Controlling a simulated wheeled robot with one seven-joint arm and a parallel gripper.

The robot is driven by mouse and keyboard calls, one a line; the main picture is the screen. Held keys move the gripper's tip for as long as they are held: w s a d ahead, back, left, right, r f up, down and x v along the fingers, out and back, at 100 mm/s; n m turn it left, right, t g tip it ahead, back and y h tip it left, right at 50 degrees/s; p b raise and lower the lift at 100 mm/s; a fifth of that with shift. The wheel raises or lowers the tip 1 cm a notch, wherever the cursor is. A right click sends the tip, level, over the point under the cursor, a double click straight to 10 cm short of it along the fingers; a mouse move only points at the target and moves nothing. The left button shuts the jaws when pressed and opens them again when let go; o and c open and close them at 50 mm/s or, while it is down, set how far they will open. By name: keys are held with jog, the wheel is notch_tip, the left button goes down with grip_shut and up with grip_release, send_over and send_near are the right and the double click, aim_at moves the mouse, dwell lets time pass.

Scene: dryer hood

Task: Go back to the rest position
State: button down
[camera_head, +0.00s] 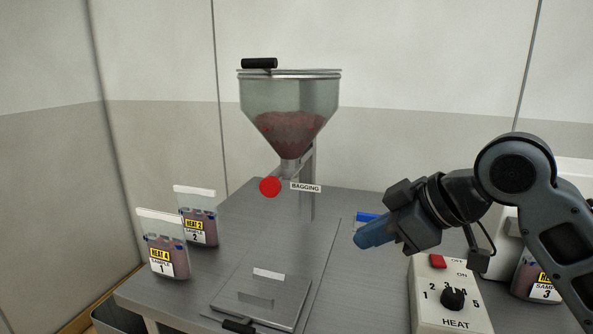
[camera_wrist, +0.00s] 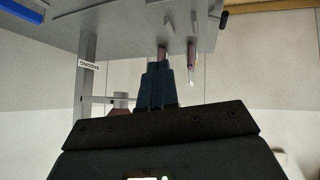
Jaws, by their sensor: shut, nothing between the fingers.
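My gripper (camera_head: 361,241) is in the right half of the head view, its blue fingers pointing left and slightly down. The fingers are together and hold nothing. It hangs in the air above the grey table (camera_head: 345,290), left of and above the heat control box (camera_head: 447,318). In the wrist view the closed fingers (camera_wrist: 158,72) point up the picture, and the scene appears upside down.
A hopper (camera_head: 290,105) of reddish material stands at the back, with a red knob (camera_head: 270,187). Sample bags 1 (camera_head: 162,245) and 2 (camera_head: 198,216) stand left; sample bag 3 (camera_head: 538,280) is right, partly behind my arm. A flat plate (camera_head: 262,290) lies front centre.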

jog(key=s+a+f+m+t+y, duration=0.3)
jog(key=s+a+f+m+t, duration=0.1)
jog(key=a+m+t, duration=0.25)
jog(key=s+d+f+m+t+h, duration=0.2)
jog(key=s+f+m+h, duration=0.15)
jog(key=s+f, duration=0.25)
jog(key=s+d+f+m+t+h, duration=0.1)
jog(key=s+d+f+m+h, duration=0.2)
jog(key=s+f+m, duration=0.3)
jog(key=s+d+n+h, duration=0.1)
jog(key=s+d, duration=0.3)
jog(key=s, duration=0.5)
jog(key=s+d+n+h, duration=0.1)
jog(key=s+d, duration=0.2)
jog(key=s, duration=0.6)
jog(key=s+d+n+h, duration=0.1)
jog(key=s+d, duration=0.3)
jog(key=s, duration=0.5)
jog(key=shift+s+d+r+h, duration=0.3)
jog(key=shift+s+r+h, duration=0.05)
jog(key=shift+h, duration=0.1)
jog(key=shift+g, duration=0.25)
